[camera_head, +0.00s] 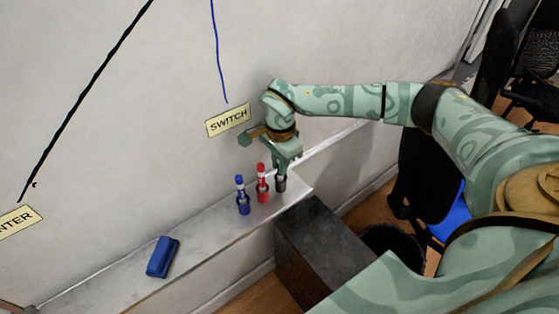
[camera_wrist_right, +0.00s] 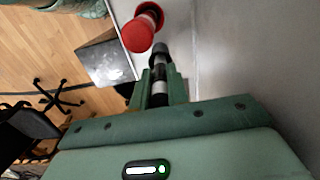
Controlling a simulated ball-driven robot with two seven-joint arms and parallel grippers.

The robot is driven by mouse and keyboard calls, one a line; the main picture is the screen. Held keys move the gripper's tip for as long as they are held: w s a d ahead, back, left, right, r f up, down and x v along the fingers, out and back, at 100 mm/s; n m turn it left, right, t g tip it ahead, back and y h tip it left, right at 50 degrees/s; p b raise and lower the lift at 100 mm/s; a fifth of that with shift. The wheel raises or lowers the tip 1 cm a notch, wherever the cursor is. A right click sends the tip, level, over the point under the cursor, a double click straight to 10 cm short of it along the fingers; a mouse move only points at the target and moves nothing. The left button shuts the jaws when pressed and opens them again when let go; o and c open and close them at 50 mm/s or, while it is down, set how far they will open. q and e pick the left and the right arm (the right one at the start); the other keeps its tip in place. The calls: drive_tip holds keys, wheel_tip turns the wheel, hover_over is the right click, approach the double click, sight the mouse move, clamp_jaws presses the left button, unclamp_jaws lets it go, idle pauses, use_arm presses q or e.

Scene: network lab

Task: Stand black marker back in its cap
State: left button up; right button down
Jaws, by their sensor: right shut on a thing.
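My right gripper (camera_head: 283,168) points down over the right end of the shelf, shut on the black marker (camera_wrist_right: 159,88). In the right wrist view the marker stands between the fingers (camera_wrist_right: 160,84), its black and white body showing. The dark cap (camera_head: 281,185) is directly below the fingers on the shelf; it also shows in the wrist view (camera_wrist_right: 158,49), in line with the marker. The marker's lower end meets or overlaps the cap; I cannot tell how deep it sits. My left gripper is not in view.
A red marker (camera_head: 262,181) and a blue marker (camera_head: 240,193) stand upright in caps just left of the gripper. A blue eraser (camera_head: 162,256) lies farther left on the shelf (camera_head: 205,237). The whiteboard rises behind; a dark box (camera_head: 318,245) is below in front.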

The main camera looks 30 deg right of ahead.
drive_tip(key=c, duration=1.3)
unclamp_jaws()
drive_tip(key=shift+r, duration=0.1)
wheel_tip(320, 180, up, 16)
drive_tip(key=shift+d+r+p, duration=0.1)
drive_tip(key=shift+p, duration=0.8)
